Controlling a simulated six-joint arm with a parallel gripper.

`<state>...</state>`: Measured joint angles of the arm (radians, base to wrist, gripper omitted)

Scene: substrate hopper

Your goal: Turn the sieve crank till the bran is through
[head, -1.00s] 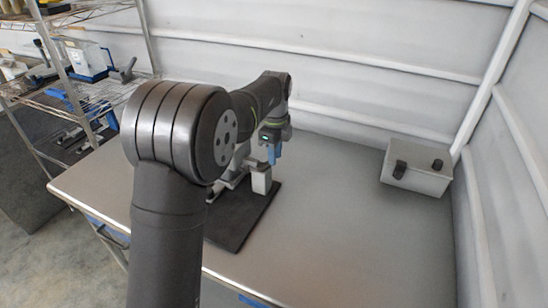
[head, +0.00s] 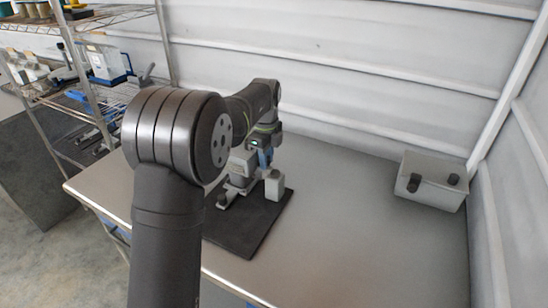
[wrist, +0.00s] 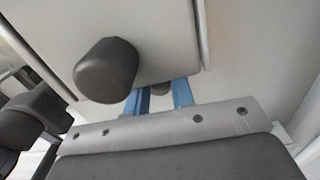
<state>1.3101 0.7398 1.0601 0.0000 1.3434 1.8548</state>
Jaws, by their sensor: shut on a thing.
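The grey sieve machine (head: 238,181) stands on a black mat on the bench, partly hidden behind my arm. A pale grey upright block (head: 274,186) stands at its right side. My gripper (head: 264,158) is over the machine, with its blue fingers pointing down. In the wrist view the blue fingers (wrist: 164,95) are shut on a small dark knob (wrist: 160,88), which appears to be the crank's handle and is mostly hidden. A larger dark round knob (wrist: 106,70) sticks out from a grey surface left of the fingers. No bran is visible.
A grey box (head: 432,186) with two black knobs stands at the bench's right, near the wall. A wire shelf (head: 85,92) with assorted items is at the left. The bench between mat (head: 240,240) and box is clear.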

